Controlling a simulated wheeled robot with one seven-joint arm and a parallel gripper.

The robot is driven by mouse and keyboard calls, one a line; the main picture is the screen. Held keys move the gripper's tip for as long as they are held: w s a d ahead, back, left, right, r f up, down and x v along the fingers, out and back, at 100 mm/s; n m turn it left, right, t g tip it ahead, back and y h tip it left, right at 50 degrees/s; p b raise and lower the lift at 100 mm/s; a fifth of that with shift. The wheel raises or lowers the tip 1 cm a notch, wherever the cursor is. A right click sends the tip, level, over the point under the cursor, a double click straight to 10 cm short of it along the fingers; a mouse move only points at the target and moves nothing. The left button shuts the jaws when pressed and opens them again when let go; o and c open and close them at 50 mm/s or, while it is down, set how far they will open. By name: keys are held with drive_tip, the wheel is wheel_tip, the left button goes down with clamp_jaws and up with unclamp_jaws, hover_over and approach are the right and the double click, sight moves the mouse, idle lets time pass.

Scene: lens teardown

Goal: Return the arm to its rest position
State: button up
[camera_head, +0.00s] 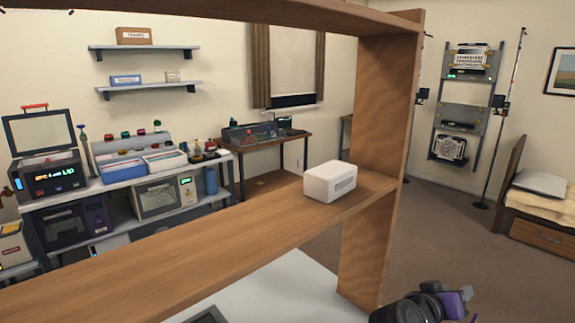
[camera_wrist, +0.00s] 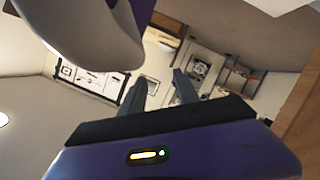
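My gripper (camera_wrist: 160,90) shows in the wrist view with its two grey fingers apart and nothing between them. Its purple and black body fills the bottom of that view. In the head view, a black and purple part of my arm (camera_head: 432,306) shows low at the right, just past the wooden shelf's upright. The fingertips cannot be made out there. A curved grey and purple piece, likely my own arm, fills the upper left of the wrist view.
A wooden shelf (camera_head: 215,240) crosses close in front, with a white box (camera_head: 330,181) on it and an upright panel (camera_head: 385,130) at its right end. A white surface (camera_head: 290,290) lies below. Workbenches line the back left. Floor (camera_head: 455,215) is open at right, before a bed (camera_head: 545,200).

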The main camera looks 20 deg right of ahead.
drive_tip(key=w+a+n+t+y, duration=0.3)
drive_tip(key=w+a+n+t, duration=0.2)
drive_tip(key=a+t, duration=0.2)
drive_tip(key=s+a+f+n+t+y, duration=0.2)
drive_tip(key=s+a+t+y, duration=0.15)
drive_tip(key=a, duration=0.35)
drive_tip(key=s+a+f+n+t+y, duration=0.1)
drive_tip(key=s+a+t+y, duration=0.1)
drive_tip(key=s+a, duration=0.35)
drive_tip(key=s+a+y, duration=0.2)
drive_tip(key=s+a, duration=0.4)
drive_tip(key=s, duration=0.8)
drive_tip(key=s+a+g+y, duration=0.1)
drive_tip(key=s+a+y, duration=0.2)
drive_tip(key=s+a, duration=0.4)
drive_tip(key=s, duration=0.7)
drive_tip(key=shift+s+a+r+y, duration=0.2)
drive_tip(key=shift+s+r+y, duration=0.05)
drive_tip(key=shift+s+y, duration=0.1)
